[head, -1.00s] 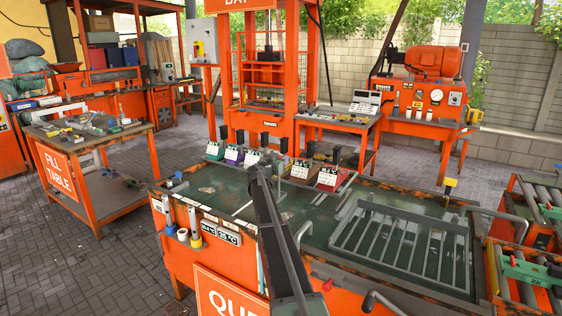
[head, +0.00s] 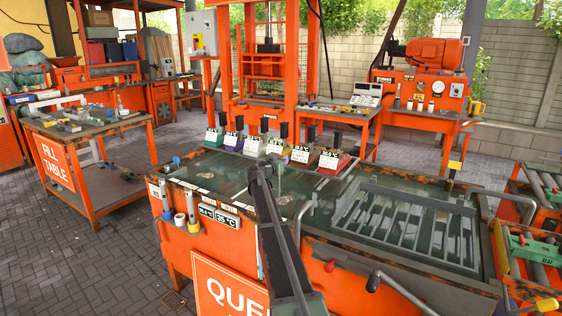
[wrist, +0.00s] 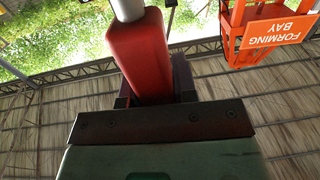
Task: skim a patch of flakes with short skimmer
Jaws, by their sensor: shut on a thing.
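My gripper (wrist: 154,88) is shut on the red handle (wrist: 140,55) of a tool in the wrist view. A pale grey shaft (wrist: 128,8) runs from the handle out of the top of the picture, so the tool's working end is hidden there. In the head view my dark arm reaches over the near left part of the green quench tank (head: 236,172), and the gripper is too unclear to make out. Small pale patches, perhaps flakes, show in the tank at the left (head: 203,170) and by the arm (head: 283,199).
A grey rack (head: 405,222) fills the right part. The fill table (head: 62,165) stands left.

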